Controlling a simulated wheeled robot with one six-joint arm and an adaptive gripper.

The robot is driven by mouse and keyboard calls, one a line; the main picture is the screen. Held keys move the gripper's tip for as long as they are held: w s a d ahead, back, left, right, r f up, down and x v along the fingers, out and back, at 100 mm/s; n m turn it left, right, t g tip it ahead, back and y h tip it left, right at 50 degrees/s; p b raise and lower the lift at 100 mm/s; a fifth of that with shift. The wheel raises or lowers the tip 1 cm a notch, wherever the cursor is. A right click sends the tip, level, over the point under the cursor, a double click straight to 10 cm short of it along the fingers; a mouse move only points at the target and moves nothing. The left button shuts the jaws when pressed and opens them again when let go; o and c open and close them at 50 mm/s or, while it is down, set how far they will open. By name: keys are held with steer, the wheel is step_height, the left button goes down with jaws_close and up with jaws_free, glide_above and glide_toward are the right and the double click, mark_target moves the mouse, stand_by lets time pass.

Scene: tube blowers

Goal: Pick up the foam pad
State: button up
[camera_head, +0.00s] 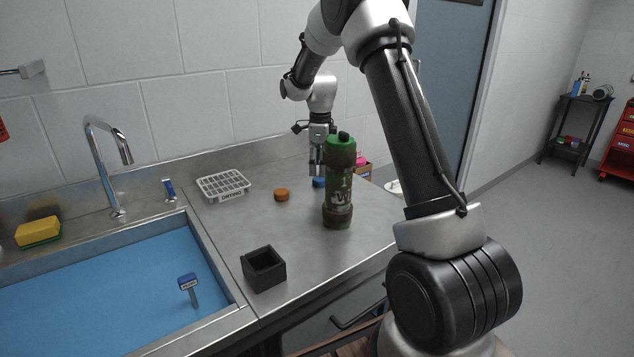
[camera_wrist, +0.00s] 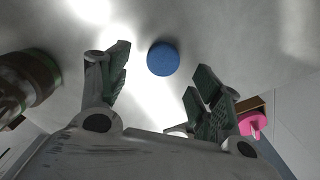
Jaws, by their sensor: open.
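A small blue round pad (camera_head: 319,182) lies flat on the steel counter behind the green bottle, which partly hides it. In the wrist view the blue pad (camera_wrist: 163,59) is whole, beyond and between the fingertips, with nothing touching it. My gripper (camera_head: 316,162) points down above the counter near the blue pad, open and empty. A brown-orange round pad (camera_head: 281,195) lies on the counter to the left. I cannot tell from the pictures alone which round pad is the foam pad.
A tall green and brown bottle (camera_head: 339,190) stands close to my gripper. A white rack (camera_head: 222,184) and a black open box (camera_head: 263,268) stand left on the counter (camera_head: 230,225). A pink object (camera_wrist: 252,123) and wooden box lie right of the fingers.

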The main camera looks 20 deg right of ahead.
mark_target(321, 178)
steer(key=f, duration=0.4)
steer(key=shift+d+f, duration=0.2)
steer(key=shift+d, duration=0.05)
steer(key=c, duration=0.8)
step_height(321, 178, up, 10)
steer(key=shift+r, duration=0.1)
